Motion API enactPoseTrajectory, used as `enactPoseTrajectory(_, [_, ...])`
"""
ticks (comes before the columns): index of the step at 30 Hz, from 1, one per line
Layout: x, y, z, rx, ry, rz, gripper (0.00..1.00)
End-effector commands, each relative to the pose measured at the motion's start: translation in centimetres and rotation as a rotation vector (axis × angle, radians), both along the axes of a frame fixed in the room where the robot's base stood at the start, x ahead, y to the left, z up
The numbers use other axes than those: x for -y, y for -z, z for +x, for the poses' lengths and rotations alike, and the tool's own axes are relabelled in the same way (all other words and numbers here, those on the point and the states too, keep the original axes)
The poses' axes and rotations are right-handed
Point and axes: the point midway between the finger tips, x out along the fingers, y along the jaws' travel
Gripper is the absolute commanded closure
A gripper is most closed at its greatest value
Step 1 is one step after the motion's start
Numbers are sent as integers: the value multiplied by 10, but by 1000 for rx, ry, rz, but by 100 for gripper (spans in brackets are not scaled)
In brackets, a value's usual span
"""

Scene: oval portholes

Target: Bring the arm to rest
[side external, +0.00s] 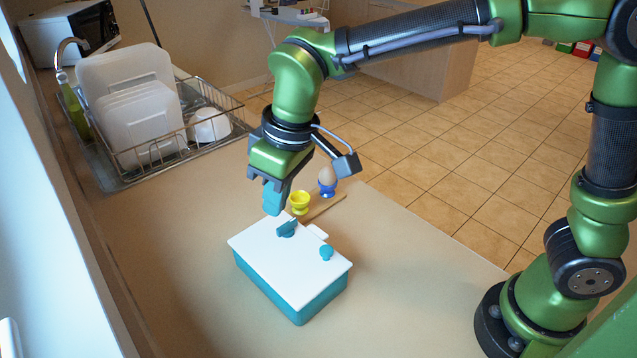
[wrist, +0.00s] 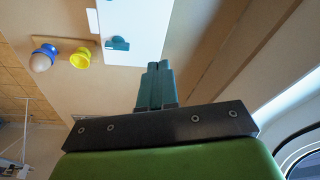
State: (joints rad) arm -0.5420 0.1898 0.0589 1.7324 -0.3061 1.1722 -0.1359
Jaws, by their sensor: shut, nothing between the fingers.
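My gripper (side external: 275,198) is shut and empty, with its teal fingers pointing down above the counter. It hangs just behind and above a teal box (side external: 300,301) with a white lid (side external: 290,262). The wrist view also shows my shut fingers (wrist: 158,68), apart from the lid (wrist: 135,28) in that picture.
A yellow egg cup (side external: 300,201) and a blue egg cup (side external: 327,190) holding a brown egg (side external: 327,174) stand on a small wooden board (side external: 322,209) behind the box. A dish rack (side external: 180,140) with white dishes stands back left. The counter's front left is clear.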

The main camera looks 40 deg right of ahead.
Motion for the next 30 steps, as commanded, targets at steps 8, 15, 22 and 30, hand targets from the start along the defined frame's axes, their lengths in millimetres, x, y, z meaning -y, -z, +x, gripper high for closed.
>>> enactPoseTrajectory(8, [113, -23, -51, 87, 341, 165, 100])
enactPoseTrajectory(15, [182, -24, -101, 209, 608, 288, 100])
enactPoseTrajectory(22, [208, -32, -119, 304, 715, 330, 100])
enactPoseTrajectory(30, [212, -35, -118, 317, 728, 331, 100])
